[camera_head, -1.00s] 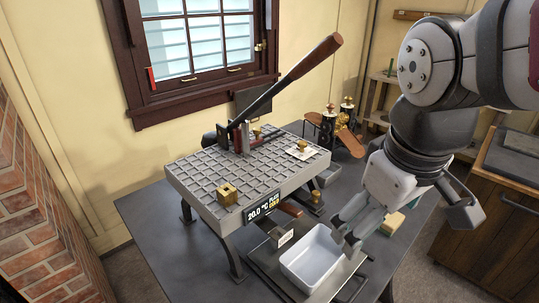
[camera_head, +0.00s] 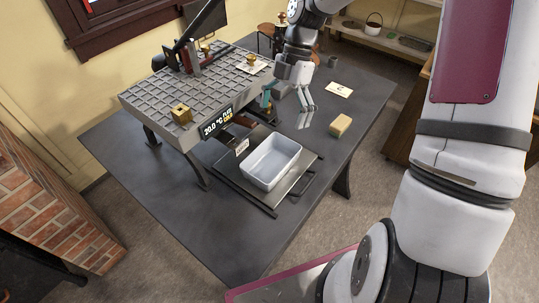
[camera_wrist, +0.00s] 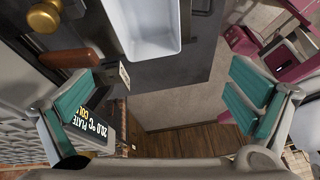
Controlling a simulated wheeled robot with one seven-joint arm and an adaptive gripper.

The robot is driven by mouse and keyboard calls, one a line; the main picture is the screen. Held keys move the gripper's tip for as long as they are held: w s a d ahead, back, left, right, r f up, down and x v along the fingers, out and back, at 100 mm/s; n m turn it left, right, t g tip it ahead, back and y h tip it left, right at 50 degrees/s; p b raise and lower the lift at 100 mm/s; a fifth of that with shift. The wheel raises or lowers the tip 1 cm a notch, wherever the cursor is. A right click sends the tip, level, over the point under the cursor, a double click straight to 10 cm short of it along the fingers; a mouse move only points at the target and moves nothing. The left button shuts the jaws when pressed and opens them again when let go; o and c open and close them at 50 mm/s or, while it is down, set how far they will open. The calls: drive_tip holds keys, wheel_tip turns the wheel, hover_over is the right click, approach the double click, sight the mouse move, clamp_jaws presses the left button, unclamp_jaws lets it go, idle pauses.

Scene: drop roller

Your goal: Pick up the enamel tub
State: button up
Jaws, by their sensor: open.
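The enamel tub (camera_head: 270,166) is a white, open, rectangular tub, empty inside. In the head view it stands on a dark flat tray in front of the gridded plate. In the wrist view the tub (camera_wrist: 145,28) shows at the top, cut off by the frame edge. My gripper (camera_head: 288,99) is open and empty, beyond the tub beside the plate's right end. In the wrist view its teal finger pads (camera_wrist: 160,98) stand wide apart, with the tub outside the gap between them.
The gridded metal plate (camera_head: 160,97) on legs, with a temperature display (camera_head: 216,124), stands left of the tub. A long lever rises behind it. A tan block (camera_head: 340,125) and a card (camera_head: 339,89) lie to the right. The dark table is clear in front.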

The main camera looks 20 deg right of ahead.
drive_tip(key=w+f+n+y, duration=0.1)
drive_tip(key=f+n, duration=0.1)
drive_tip(key=p, duration=0.1)
approach(267, 172)
drive_tip(key=shift+p+x, duration=0.65)
drive_tip(key=shift+x, duration=2.1)
drive_tip(key=shift+d, duration=0.1)
drive_tip(key=c, duration=1.1)
